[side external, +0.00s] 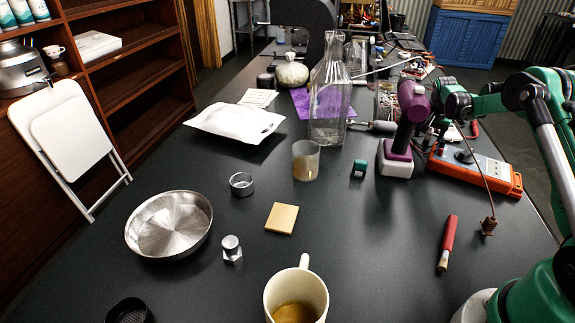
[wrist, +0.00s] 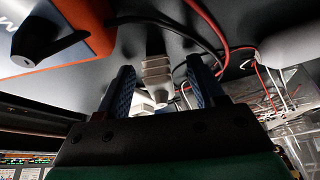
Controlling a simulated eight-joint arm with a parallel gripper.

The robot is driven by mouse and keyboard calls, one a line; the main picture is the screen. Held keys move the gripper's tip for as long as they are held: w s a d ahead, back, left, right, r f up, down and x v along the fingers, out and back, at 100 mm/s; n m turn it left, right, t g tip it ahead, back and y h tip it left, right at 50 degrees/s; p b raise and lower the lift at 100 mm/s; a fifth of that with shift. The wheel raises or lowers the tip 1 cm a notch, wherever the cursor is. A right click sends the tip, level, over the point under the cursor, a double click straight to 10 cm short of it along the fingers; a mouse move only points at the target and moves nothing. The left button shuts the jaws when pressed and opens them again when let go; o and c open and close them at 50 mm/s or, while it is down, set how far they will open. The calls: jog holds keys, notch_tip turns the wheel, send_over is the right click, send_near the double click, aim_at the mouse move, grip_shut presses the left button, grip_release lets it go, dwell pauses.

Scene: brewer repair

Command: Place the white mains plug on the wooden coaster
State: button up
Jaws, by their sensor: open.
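The white mains plug (wrist: 157,72) shows in the wrist view, lying on the dark table between and just beyond my fingertips. My gripper (wrist: 160,76) is open, with one blue finger on each side of the plug; I cannot tell whether either touches it. In the side external view my gripper (side external: 441,122) is low over the right of the table, behind the orange meter, and the plug is not clearly visible there. The square wooden coaster (side external: 282,218) lies flat and bare in the middle of the table.
The orange meter (side external: 478,170) and a purple drill (side external: 402,130) stand close to my gripper. Red and black cables (wrist: 225,40) run near the plug. A glass bottle (side external: 328,110), a tumbler (side external: 306,162), a mug (side external: 297,296) and a metal pan (side external: 168,224) surround the coaster.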

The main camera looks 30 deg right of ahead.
jog(key=shift+c, duration=0.2)
grip_shut()
jog(key=shift+r, duration=0.1)
